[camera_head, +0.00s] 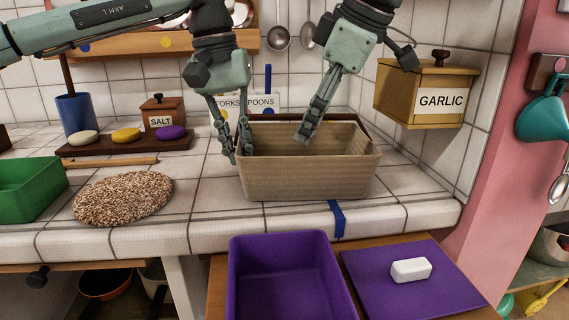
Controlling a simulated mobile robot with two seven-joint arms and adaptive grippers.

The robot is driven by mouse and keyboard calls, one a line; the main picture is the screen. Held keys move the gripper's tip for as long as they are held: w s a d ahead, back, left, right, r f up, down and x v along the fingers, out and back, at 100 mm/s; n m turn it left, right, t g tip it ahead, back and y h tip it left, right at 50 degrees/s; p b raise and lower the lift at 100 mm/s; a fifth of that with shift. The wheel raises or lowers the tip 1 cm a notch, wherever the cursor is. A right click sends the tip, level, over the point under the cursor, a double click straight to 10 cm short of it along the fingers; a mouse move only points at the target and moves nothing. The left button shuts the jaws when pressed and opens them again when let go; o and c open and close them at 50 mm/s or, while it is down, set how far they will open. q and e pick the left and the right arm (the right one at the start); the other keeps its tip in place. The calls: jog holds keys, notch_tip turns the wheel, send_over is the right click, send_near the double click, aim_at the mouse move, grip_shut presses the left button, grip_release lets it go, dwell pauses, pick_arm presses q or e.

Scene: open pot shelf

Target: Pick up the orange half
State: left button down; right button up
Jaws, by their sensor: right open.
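No orange half shows in the head view. A woven beige basket (305,178) stands on the tiled counter, and its near wall hides most of its inside. My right gripper (304,138) is open, with its fingers pointing down over the basket's opening. My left gripper (241,156) is at the basket's left end. One finger is outside the left rim and the other is just inside it. I cannot tell whether these fingers press on the rim.
A green bin (30,190) and a speckled round mat (123,197) lie left of the basket. A purple bin (285,275) and a purple board (420,285) with a white block (411,269) are lower in front. A GARLIC box (425,95) is at the right wall.

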jog(key=f+n+g+h, duration=0.1)
jog(key=n, duration=1)
jog(key=w+f+n+g+h, duration=0.1)
jog(key=n, duration=1)
jog(key=w+f+n+g, duration=0.1)
jog(key=n, duration=1.1)
jog(key=shift+w+a+f+h, duration=0.1)
jog(key=shift+a+f+h, duration=0.15)
jog(key=shift+a+h, duration=0.15)
jog(key=shift+a+f, duration=0.1)
jog(key=shift+f, duration=2.65)
